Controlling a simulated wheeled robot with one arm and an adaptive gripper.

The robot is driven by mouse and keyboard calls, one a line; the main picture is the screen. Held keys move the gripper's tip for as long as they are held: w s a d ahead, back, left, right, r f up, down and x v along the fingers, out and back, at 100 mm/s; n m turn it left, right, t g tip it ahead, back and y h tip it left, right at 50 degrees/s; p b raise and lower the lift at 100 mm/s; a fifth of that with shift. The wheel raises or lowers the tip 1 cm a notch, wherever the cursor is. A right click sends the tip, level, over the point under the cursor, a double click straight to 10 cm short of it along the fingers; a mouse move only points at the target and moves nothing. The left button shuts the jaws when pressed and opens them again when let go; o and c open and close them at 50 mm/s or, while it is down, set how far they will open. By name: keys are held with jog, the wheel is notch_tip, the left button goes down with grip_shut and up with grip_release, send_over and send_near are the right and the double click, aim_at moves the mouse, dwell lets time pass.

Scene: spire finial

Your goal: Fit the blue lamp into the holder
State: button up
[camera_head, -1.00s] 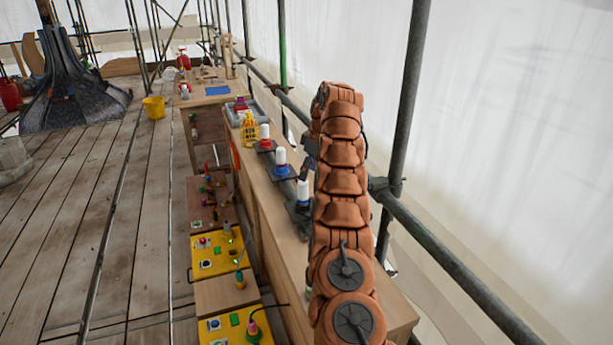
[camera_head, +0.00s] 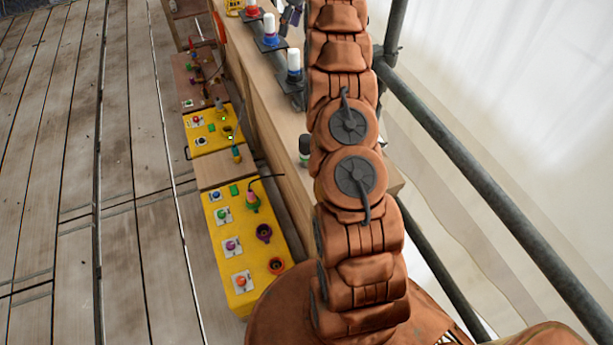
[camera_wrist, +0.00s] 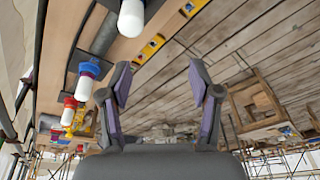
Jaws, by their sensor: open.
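The blue lamp (camera_head: 270,30), with a white top and a blue base, stands upright on a dark square plate on the long wooden bench in the head view. It also shows at the left of the wrist view (camera_wrist: 85,84). My gripper (camera_wrist: 160,85) is open and empty in the wrist view, with the blue lamp to the left of its fingers and apart from them. In the head view my arm hides most of the gripper. I cannot tell which thing is the holder.
A red lamp (camera_head: 251,8) and another white-topped lamp (camera_head: 293,62) stand in line on the bench (camera_head: 275,115). A dark green jar-like thing (camera_head: 305,147) stands nearer. Yellow control boxes (camera_head: 245,255) lie left of the bench. A scaffold pipe (camera_head: 480,170) runs along the right.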

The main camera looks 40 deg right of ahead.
jog(key=s+a+r+m+g, duration=0.1)
jog(key=s+a+r, duration=0.2)
jog(key=s+a, duration=0.75)
jog(key=s+a+r+m+g, duration=0.1)
jog(key=s+a+r+m, duration=0.15)
jog(key=s+a, duration=0.75)
jog(key=s+a+f, duration=0.3)
jog(key=s, duration=0.6)
jog(key=s+a+f+m+g+h, duration=0.1)
jog(key=s+a+f, duration=0.2)
jog(key=s, duration=0.7)
jog(key=s+a+f+m+g, duration=0.1)
jog(key=s+a+f, duration=0.2)
jog(key=s, duration=0.6)
jog(key=shift+s+a+h, duration=0.15)
jog(key=shift+a+h, duration=0.25)
jog(key=shift+a, duration=0.35)
